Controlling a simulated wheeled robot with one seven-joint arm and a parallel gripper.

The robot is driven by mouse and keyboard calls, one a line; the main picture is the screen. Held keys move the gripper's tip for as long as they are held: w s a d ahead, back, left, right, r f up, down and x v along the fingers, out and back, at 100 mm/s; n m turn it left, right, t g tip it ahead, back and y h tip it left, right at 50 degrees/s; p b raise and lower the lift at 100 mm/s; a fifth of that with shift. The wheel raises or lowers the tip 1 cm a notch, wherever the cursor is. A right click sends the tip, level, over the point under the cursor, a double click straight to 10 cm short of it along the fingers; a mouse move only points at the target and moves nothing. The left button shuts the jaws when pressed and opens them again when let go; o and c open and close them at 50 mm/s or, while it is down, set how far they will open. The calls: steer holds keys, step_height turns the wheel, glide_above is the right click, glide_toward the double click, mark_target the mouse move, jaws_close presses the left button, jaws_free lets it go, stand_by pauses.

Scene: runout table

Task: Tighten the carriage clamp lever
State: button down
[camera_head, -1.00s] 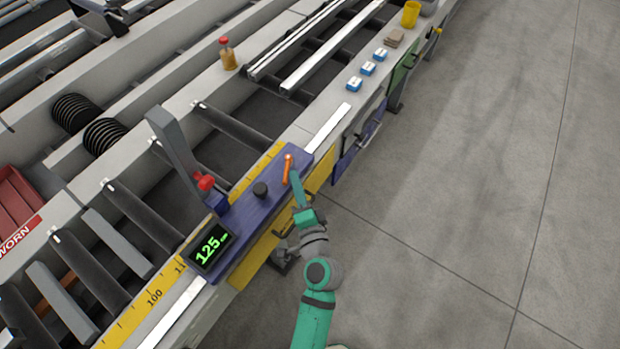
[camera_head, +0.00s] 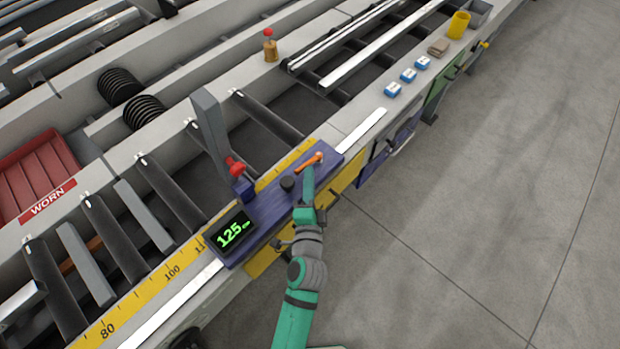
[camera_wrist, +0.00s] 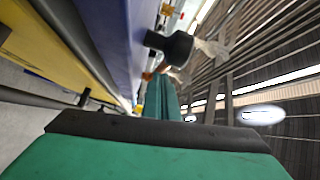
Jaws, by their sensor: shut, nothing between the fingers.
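The orange carriage clamp lever (camera_head: 308,161) lies on the blue-purple carriage (camera_head: 265,213), slanting up to the right in the head view. My gripper (camera_head: 308,173) is shut and empty, with its green tip right beside the lever. I cannot tell if they touch. In the wrist view my shut green fingers (camera_wrist: 162,98) point along the carriage side, with orange parts partly hidden just beyond them. A black knob (camera_head: 287,184) stands on the carriage left of the lever; a dark knob (camera_wrist: 170,46) shows above my fingers in the wrist view.
A display reading 125 (camera_head: 231,232) and an upright grey arm with a red knob (camera_head: 235,167) stand on the carriage's left part. A yellow scale (camera_head: 140,298) runs along the rail. Blue-and-white blocks (camera_head: 408,76) sit farther along. The floor at right is clear.

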steer(key=shift+w+a+y, duration=0.3)
steer(key=shift+a, duration=0.65)
steer(key=shift+s+d, duration=0.15)
steer(key=shift+d, duration=0.4)
steer(key=shift+s+d, duration=0.2)
steer(key=shift+s, duration=0.1)
steer(key=s+a+r, duration=0.1)
steer(key=s+a, duration=0.1)
steer(key=s, duration=0.8)
steer(key=shift+s+a, duration=0.4)
steer(key=shift+r, duration=0.1)
